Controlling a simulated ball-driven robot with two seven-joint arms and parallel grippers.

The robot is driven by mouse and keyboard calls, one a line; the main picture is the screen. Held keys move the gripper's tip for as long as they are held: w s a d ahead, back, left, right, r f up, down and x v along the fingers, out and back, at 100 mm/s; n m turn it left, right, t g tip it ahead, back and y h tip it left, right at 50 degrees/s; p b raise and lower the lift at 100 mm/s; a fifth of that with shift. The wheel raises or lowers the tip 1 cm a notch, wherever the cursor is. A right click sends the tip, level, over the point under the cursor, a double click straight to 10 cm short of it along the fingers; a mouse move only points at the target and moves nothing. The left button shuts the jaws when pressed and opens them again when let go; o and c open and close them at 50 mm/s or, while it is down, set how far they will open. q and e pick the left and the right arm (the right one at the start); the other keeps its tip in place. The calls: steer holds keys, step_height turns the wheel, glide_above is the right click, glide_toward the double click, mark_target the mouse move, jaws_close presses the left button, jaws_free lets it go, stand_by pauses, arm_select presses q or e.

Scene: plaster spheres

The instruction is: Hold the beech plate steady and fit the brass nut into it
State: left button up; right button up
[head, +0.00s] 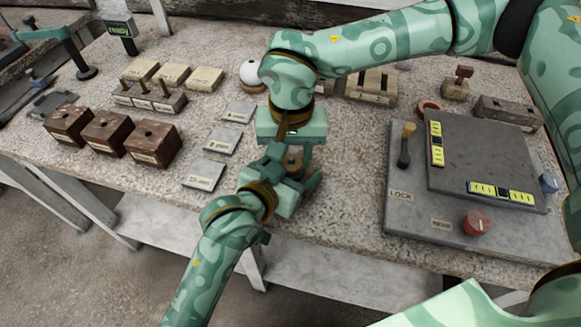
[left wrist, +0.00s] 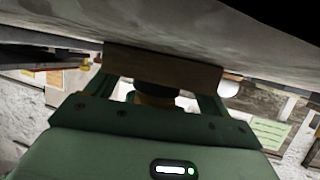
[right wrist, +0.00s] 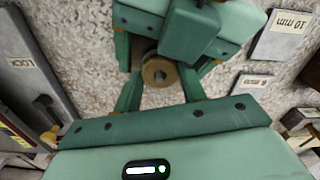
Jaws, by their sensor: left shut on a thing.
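My left gripper (head: 289,190) is low over the front middle of the table. In the left wrist view its fingers close on a tan wooden piece (left wrist: 165,68), which looks like the beech plate, seen edge-on. A dark round part with a brass tint (left wrist: 155,94) shows between those fingers, against the plate. My right gripper (head: 292,150) points down just above my left one. In the right wrist view a brass ring with a hole (right wrist: 159,71), likely the brass nut, lies between its spread fingers; I see no clear grip on it. Where nut and plate meet is hidden.
Flat grey labelled plates (head: 205,174) lie beside my grippers. A grey fixture (head: 410,213) with a lever and red knob (head: 477,222) fills the right. A white sphere (head: 252,73) stands behind.

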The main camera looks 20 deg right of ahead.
steer(key=c, duration=0.5)
steer(key=m, duration=1)
steer(key=shift+m, duration=0.4)
steer(key=m, duration=0.6)
steer(key=o, duration=1.2)
steer(key=shift+c, duration=0.2)
steer(key=shift+s, duration=0.1)
steer(key=shift+s+a, duration=0.1)
steer(key=shift+c, duration=1.4)
